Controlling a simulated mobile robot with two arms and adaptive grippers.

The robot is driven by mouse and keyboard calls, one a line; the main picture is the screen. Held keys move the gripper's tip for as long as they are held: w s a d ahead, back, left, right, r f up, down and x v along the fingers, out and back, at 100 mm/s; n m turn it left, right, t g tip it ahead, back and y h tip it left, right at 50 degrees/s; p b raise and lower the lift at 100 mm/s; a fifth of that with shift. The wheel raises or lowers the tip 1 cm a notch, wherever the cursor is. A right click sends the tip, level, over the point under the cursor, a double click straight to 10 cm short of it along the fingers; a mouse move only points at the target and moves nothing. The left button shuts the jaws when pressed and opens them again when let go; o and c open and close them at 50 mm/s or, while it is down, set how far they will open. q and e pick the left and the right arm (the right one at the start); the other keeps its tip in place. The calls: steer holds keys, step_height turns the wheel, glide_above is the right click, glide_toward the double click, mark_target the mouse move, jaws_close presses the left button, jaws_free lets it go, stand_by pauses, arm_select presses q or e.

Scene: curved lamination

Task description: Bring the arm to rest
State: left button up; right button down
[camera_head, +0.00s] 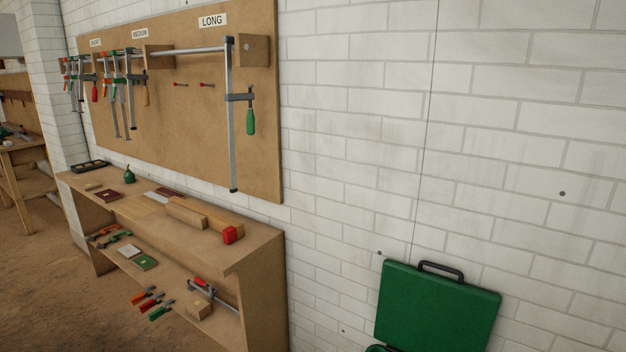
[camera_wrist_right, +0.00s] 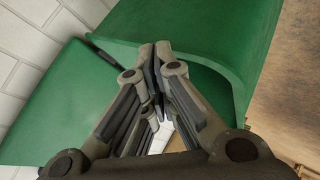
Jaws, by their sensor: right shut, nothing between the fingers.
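My right gripper (camera_wrist_right: 156,62) shows in the right wrist view with its fingers closed together and nothing between them. Behind and around it is a green case or panel (camera_wrist_right: 60,100), with a curved green part (camera_wrist_right: 215,30) across the top right. I cannot tell whether the fingertips touch the green surface. In the head view neither gripper nor arm shows. A green case lid (camera_head: 435,308) with a dark handle stands against the white brick wall at the lower right.
A wooden bench (camera_head: 255,252) with wood blocks and small clamps on its shelves stands along the wall at the left. Above it a board (camera_head: 262,120) holds hanging clamps under labels, including a long one (camera_head: 231,150). Brown floor (camera_head: 40,290) is clear at the lower left.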

steer(key=s+a+f+m+g, duration=0.2)
steer(key=s+a+f+g, duration=0.1)
steer(key=s+f, duration=0.65)
steer(key=s+a+f+m+g, duration=0.25)
steer(key=s+f, duration=0.35)
steer(key=s, duration=0.7)
steer(key=s+a+f+m+g, duration=0.1)
steer(key=s+a+f+g, duration=0.1)
steer(key=s, duration=0.8)
steer(key=s+a+f+m+g, duration=0.1)
steer(key=s+a+f, duration=0.2)
steer(key=s, duration=0.7)
steer(key=a, duration=0.2)
steer(key=shift+a+f+m+g+y, duration=0.2)
steer(key=shift+a+m+g+y, duration=0.1)
steer(key=shift+m+g, duration=0.05)
steer(key=shift+w, duration=0.1)
